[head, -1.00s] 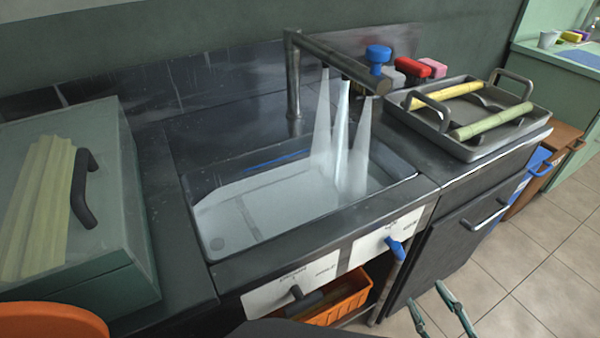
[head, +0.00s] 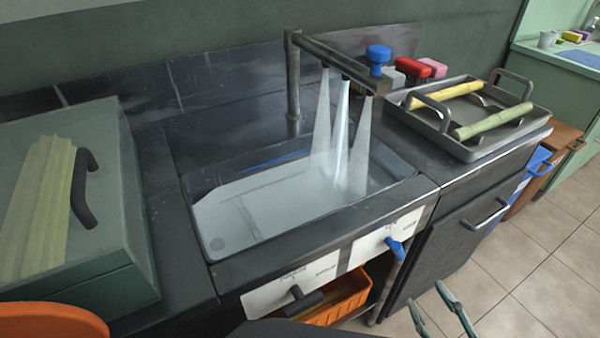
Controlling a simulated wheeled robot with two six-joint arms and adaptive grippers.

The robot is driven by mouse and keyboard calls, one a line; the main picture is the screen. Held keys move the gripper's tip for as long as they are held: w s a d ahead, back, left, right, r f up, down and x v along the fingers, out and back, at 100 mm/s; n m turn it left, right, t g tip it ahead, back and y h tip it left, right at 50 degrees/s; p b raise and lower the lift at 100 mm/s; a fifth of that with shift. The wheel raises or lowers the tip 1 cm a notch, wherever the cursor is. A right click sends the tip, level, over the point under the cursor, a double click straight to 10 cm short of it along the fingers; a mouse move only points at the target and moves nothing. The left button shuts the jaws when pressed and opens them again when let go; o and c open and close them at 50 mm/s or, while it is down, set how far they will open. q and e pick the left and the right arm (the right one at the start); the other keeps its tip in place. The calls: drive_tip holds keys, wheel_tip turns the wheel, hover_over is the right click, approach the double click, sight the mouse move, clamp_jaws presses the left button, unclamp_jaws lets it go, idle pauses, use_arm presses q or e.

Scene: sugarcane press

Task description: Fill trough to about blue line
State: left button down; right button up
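The trough (head: 262,205) is a rectangular sink set in the dark counter, with pale water lying in it. A blue line (head: 262,161) shows on its back wall, above the water surface. Several streams of water (head: 341,135) fall from the long spout (head: 335,60) into the right part of the trough. A blue handle (head: 395,247) sits on the white front panel at the right, and a black handle (head: 299,294) at the left. My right gripper (head: 430,313) is at the bottom right, fingers apart and empty, clear of the blue handle. My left gripper is not in view.
A metal tray (head: 470,147) with two cane pieces stands on the right counter. An orange bin (head: 345,301) sits under the panel. Tiled floor lies free at the right.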

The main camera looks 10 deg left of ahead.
sight(402, 252)
idle(0.4)
